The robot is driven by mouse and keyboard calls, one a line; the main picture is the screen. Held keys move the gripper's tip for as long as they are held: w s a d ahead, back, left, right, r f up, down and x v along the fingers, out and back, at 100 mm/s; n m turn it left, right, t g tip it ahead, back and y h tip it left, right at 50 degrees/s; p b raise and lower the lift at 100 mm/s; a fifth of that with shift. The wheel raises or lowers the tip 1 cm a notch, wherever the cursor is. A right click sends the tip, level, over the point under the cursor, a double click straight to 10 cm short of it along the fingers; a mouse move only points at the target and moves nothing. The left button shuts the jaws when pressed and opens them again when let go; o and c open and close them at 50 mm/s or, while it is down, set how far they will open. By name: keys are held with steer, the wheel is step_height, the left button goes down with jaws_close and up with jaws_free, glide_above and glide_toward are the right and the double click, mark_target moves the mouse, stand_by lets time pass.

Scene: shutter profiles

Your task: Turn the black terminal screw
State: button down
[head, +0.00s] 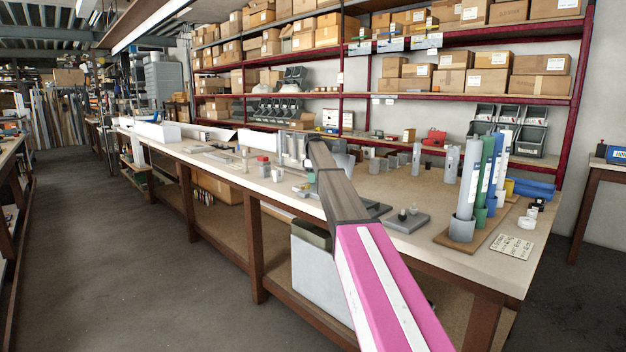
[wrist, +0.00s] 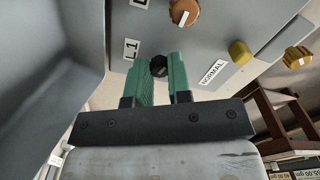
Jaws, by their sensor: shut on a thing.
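The black terminal screw (wrist: 158,66) is a dark faceted knob on a grey panel (wrist: 215,35) in the wrist view, next to a label reading L1 (wrist: 132,49). My gripper (wrist: 162,62) has two green fingers with their tips on either side of the screw, shut on it. The finger tips cover part of the screw's sides. In the head view my pink and dark arm reaches to the workbench, and I cannot make out the gripper or the screw there.
On the panel are an orange-brown knob (wrist: 184,12) above, a yellow knob (wrist: 240,52) beside a NORMAL label (wrist: 211,73), and another yellow knob (wrist: 297,58). A large grey surface (wrist: 50,60) stands close at left. The workbench (head: 405,185) carries upright tubes (head: 468,180) at right.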

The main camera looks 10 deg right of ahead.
steer(key=c, duration=1.1)
jaws_free()
steer(key=shift+o, duration=0.2)
step_height(320, 180, up, 11)
steer(key=shift+f, duration=0.1)
